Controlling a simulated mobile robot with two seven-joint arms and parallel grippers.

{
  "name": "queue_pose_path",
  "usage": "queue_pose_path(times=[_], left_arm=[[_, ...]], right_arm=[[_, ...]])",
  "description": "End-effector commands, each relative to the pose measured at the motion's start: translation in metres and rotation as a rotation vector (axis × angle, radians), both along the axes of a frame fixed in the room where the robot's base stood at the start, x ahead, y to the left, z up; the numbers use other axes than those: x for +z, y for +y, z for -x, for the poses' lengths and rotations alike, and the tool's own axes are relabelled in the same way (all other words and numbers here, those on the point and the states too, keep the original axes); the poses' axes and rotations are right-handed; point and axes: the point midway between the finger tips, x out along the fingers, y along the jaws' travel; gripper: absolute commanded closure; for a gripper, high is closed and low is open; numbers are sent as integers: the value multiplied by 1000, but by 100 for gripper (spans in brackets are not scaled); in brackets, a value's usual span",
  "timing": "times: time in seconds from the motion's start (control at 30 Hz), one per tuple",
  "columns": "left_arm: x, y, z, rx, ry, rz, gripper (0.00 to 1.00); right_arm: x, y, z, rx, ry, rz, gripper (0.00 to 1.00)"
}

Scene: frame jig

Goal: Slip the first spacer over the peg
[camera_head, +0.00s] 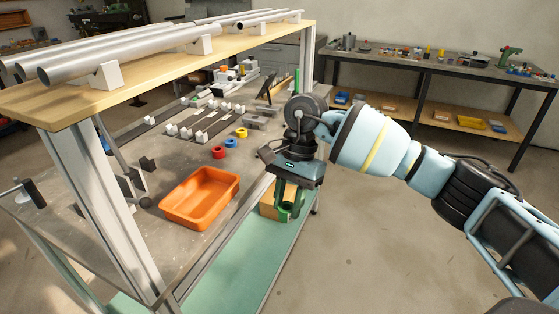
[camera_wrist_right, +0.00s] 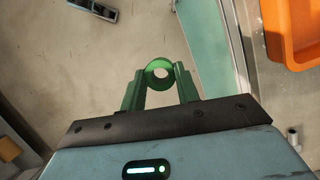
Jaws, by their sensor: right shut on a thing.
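My right gripper (camera_head: 288,210) hangs in the air beyond the front edge of the bench, right of the orange tray. It is shut on a green ring-shaped spacer (camera_wrist_right: 159,64), which sits between the green fingertips with its hole facing the wrist camera. Red (camera_head: 218,153), blue (camera_head: 229,142) and yellow (camera_head: 242,132) spacers lie in a row on the bench, behind and left of the gripper. I cannot pick out the peg with certainty. My left gripper is not in view.
The orange tray (camera_head: 166,211) stands empty near the bench's front edge. Dark rails with white blocks (camera_head: 200,135) lie farther back. A wooden shelf (camera_head: 75,105) bearing metal tubes overhangs the bench on a metal post (camera_head: 115,210). A green lower shelf (camera_head: 245,255) lies below.

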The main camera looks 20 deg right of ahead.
Motion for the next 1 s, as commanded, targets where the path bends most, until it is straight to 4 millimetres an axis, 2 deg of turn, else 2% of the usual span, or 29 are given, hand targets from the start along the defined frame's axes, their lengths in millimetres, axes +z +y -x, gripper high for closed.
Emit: queue_pose_path(times=[0.1,0.2,0.4,0.6,1.0], left_arm=[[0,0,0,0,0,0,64],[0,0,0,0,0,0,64],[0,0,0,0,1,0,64],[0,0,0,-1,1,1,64],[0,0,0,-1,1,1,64]], right_arm=[[-3,13,31,325,-1,2,91],[-6,16,55,575,-1,2,91],[-11,11,92,922,-1,2,91],[-13,7,104,1037,-3,-1,91],[-13,8,104,1038,-3,-1,91]])
